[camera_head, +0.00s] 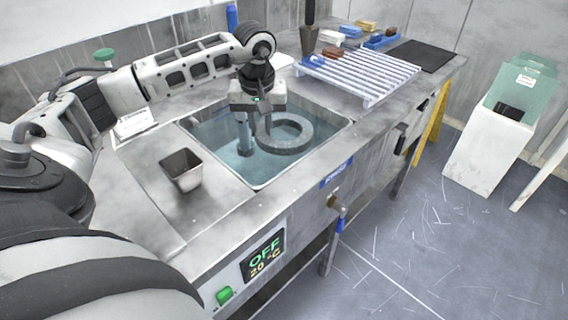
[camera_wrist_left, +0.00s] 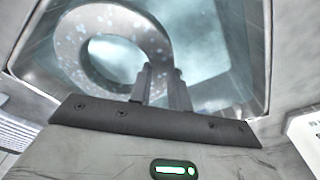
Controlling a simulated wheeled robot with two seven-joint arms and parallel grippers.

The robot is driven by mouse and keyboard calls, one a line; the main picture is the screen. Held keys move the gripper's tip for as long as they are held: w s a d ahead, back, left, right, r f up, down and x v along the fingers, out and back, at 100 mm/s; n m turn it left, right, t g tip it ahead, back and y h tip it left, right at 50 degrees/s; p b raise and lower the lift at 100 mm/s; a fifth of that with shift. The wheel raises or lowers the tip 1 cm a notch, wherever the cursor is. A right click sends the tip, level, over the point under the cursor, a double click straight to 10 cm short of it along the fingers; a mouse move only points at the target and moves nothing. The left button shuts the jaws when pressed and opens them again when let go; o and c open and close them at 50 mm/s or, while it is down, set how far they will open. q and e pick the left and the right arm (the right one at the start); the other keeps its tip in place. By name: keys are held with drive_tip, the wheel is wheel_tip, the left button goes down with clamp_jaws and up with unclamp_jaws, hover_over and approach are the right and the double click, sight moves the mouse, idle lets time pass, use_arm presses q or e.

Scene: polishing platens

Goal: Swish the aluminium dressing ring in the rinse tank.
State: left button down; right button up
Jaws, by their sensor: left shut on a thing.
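The aluminium dressing ring (camera_head: 285,133) is a flat grey ring over the rinse tank (camera_head: 335,125), a sunken basin of bluish water. My left gripper (camera_head: 258,122) points down into the tank and is shut on one side of the ring's band. In the left wrist view the ring (camera_wrist_left: 80,45) shows droplet-like spots, with the fingers (camera_wrist_left: 160,85) at its edge. The ring lies roughly flat; I cannot tell whether it touches the water. A grey vertical pipe (camera_head: 244,135) stands in the tank beside the gripper. My right gripper is not in view.
A small metal cup (camera_head: 182,170) stands on the counter left of the tank. A white slatted rack (camera_head: 365,72) is behind right, with coloured blocks (camera_head: 366,27) and a black mat (camera_head: 422,56) beyond. An OFF display (camera_head: 263,256) is on the front panel.

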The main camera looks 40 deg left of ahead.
use_arm(q)
wheel_tip(320, 180, up, 2)
drive_tip(key=shift+w+r+p, duration=0.1)
drive_tip(key=shift+r+p, duration=0.05)
drive_tip(key=shift+p, duration=0.45)
drive_tip(key=shift+r+p, duration=0.65)
drive_tip(key=shift+r, duration=0.45)
drive_tip(key=shift+r+p, duration=0.15)
drive_tip(key=shift+p, duration=0.2)
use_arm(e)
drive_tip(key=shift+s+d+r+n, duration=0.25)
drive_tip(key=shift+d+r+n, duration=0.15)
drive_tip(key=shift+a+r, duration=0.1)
use_arm(q)
drive_tip(key=shift+r, duration=0.1)
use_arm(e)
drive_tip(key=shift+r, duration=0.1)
